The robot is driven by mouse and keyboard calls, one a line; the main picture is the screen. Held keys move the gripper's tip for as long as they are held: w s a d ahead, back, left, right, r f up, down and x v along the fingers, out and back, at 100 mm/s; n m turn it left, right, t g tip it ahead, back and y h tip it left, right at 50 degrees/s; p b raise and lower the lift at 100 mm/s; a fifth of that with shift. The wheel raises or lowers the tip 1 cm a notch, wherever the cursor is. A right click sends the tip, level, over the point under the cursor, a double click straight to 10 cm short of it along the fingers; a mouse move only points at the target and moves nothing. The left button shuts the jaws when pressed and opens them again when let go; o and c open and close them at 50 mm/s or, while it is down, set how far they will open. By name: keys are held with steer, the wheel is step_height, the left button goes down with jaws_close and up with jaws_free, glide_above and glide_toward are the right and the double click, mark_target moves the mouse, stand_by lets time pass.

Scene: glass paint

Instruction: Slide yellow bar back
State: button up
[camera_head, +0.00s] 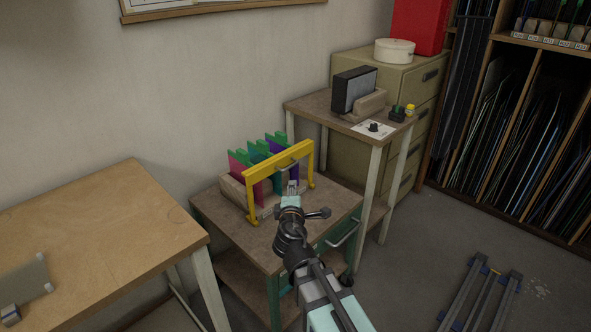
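The yellow bar (268,171) is an upright frame with a long top rail and a leg at each end. It stands across the front of a beige rack (234,190) on a small brown-topped cart (232,233). Colored glass panes stand in the rack behind it, among them a pink one (238,164) and a purple one (291,169), with green pieces (275,138) on their top edges. My gripper (292,187) is just in front of the bar, below its top rail. Its fingers are small here, and I cannot tell whether they are open or touch the bar.
A wooden table (100,222) stands at the left. A taller side table (314,104) at the back right holds a dark panel (354,90) and small items. The cart's handle (343,236) sticks out at its front. A blue-grey frame (482,295) lies on the floor at right.

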mark_target(291, 167)
steer(key=shift+n+y, duration=0.3)
steer(key=shift+n, duration=0.2)
steer(key=w, duration=0.5)
steer(key=w+a+f, duration=0.1)
steer(key=w, duration=0.5)
steer(key=w+a+f+p, duration=0.1)
steer(key=w, duration=0.5)
steer(key=shift+w+f, duration=0.1)
steer(key=shift+w, duration=0.05)
jaws_close()
